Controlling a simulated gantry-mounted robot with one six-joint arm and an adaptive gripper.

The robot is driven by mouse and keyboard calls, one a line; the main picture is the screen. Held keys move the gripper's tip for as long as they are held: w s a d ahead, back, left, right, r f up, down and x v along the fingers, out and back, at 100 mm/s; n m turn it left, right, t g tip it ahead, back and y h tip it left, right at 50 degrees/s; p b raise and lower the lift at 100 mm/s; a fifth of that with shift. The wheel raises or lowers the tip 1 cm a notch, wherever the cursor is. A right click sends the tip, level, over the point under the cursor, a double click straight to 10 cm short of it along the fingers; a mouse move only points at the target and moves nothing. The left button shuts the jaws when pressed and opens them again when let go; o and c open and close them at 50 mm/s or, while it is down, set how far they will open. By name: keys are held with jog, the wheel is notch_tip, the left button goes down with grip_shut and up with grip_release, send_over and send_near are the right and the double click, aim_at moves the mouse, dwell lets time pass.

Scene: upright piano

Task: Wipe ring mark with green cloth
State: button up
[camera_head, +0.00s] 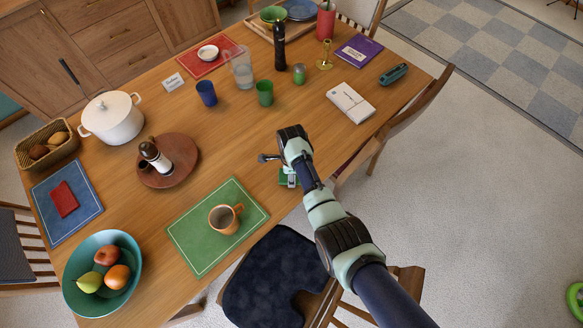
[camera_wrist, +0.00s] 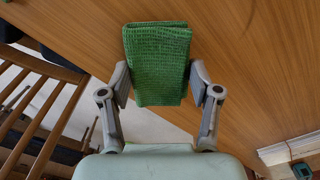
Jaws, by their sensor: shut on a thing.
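The green cloth (camera_wrist: 158,50) is a folded, textured piece between the two fingers of my gripper (camera_wrist: 158,82) in the wrist view. My gripper is shut on it. In the head view my gripper (camera_head: 289,178) is at the table's near right edge, with a bit of the green cloth (camera_head: 283,183) showing beside it. The wooden table (camera_head: 235,130) lies behind and below the cloth. I cannot tell whether the cloth touches it. I cannot make out a ring mark on the wood in either view.
A green placemat (camera_head: 190,235) with an orange mug (camera_head: 222,220) lies left of my gripper. A brown round tray (camera_head: 185,150) holds a dark and white pot. A white booklet (camera_head: 350,102) lies to the upper right. Chairs stand along the near edge. Bare wood lies beyond my gripper.

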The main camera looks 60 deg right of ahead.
jog(key=shift+w+d+r+p, duration=0.1)
jog(key=shift+w+r+p, duration=0.1)
jog(key=shift+r, duration=0.25)
jog(key=shift+w+r+p, duration=0.15)
jog(key=shift+r, duration=0.3)
notch_tip(320, 180, up, 5)
jog(key=p, duration=0.4)
jog(key=shift+p, duration=0.4)
jog(key=shift+f, duration=0.1)
